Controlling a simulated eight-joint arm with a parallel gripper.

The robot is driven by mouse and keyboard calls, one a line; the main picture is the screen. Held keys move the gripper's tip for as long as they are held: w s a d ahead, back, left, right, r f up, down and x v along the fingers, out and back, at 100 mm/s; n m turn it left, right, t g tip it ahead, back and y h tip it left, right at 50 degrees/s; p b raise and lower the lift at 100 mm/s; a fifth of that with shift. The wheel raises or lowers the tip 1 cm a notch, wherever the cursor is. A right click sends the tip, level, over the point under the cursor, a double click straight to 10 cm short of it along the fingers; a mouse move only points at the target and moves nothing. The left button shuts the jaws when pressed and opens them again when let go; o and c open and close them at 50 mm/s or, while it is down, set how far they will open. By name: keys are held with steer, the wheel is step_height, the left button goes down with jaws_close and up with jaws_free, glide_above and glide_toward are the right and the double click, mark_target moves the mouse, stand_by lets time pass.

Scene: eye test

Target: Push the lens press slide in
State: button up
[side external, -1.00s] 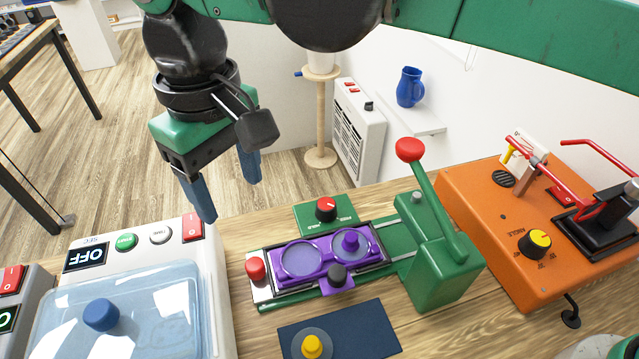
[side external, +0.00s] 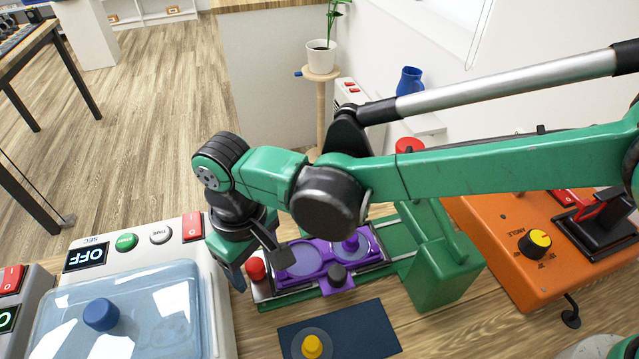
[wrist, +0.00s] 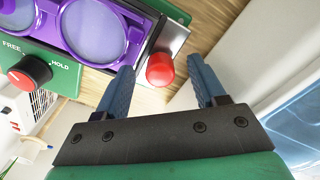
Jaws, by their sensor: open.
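The lens press slide is a purple tray (side external: 319,279) with two round lens recesses, set on a green base with rails. A red ball knob (side external: 256,268) sits on a metal plate at its left end. The green press body (side external: 440,272) stands at the right end of the rails, with the slide apart from it. My gripper (side external: 240,281) is low at the slide's left end.
A white machine with a clear blue lid (side external: 115,310) stands close on the left. A dark blue mat (side external: 360,330) with a yellow-knobbed disc (side external: 311,346) lies in front. An orange machine (side external: 500,240) is at the right. My arm hides part of the press lever.

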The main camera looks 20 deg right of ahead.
jaws_close()
stand_by(1.4)
